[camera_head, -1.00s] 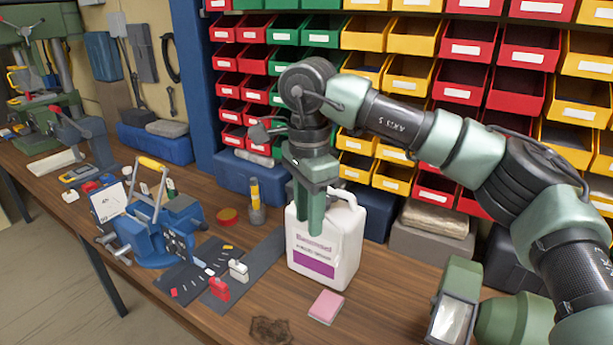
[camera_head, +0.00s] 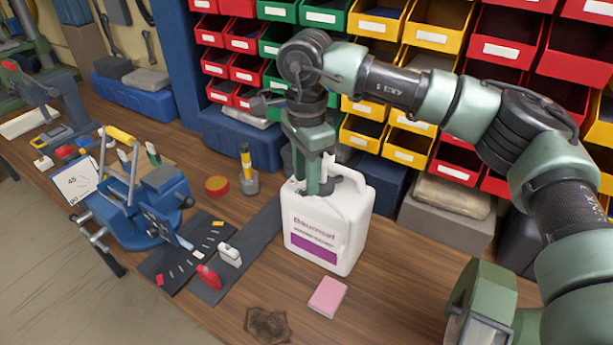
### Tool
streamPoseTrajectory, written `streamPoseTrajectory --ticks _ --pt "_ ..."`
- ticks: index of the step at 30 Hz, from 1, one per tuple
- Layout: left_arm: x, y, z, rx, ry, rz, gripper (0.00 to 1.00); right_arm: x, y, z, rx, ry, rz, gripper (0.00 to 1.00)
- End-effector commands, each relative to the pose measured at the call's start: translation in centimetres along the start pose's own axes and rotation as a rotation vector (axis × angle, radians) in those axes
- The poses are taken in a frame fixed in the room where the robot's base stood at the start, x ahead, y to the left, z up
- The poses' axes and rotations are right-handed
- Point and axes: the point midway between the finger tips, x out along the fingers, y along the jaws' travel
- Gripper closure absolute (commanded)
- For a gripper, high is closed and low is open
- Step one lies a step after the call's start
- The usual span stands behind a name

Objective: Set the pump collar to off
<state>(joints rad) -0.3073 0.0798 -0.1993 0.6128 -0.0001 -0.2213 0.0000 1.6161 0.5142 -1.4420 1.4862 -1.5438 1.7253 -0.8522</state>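A white jug (camera_head: 320,222) with a purple label band stands upright on the bench in the middle of the head view. My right gripper (camera_head: 313,186) points straight down over the top of the jug, with its fingers at the neck. A small white part (camera_head: 328,166), perhaps the pump's spout, shows beside the fingers above the jug's handle. The pump collar is hidden behind the fingers, so its setting does not show. I cannot tell whether the fingers are closed on anything. My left gripper is out of view.
A pink sponge-like block (camera_head: 327,297) lies in front of the jug. A dark mat (camera_head: 262,233), a small yellow-topped bottle (camera_head: 248,172) and a blue vise (camera_head: 140,215) are to the left. Bins fill the back wall.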

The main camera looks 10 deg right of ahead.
Motion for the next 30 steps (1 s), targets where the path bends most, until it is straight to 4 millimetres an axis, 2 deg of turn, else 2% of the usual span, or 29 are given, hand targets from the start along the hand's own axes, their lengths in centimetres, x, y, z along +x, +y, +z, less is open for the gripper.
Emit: streamPoseTrajectory --ticks 6,14,18,30 --pt "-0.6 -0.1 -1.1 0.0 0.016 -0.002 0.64 1.8 0.0 0.0 0.0 0.0 0.0 0.67" --pt "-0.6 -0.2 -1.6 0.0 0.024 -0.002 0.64 2.0 0.0 0.0 0.0 0.0 -0.001 0.67" --pt "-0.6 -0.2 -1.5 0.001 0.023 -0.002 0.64 2.0 0.0 0.0 0.0 0.0 -0.001 1.0" --pt "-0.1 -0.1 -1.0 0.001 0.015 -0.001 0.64 2.1 -0.2 0.0 0.035 -0.001 -0.002 1.0"
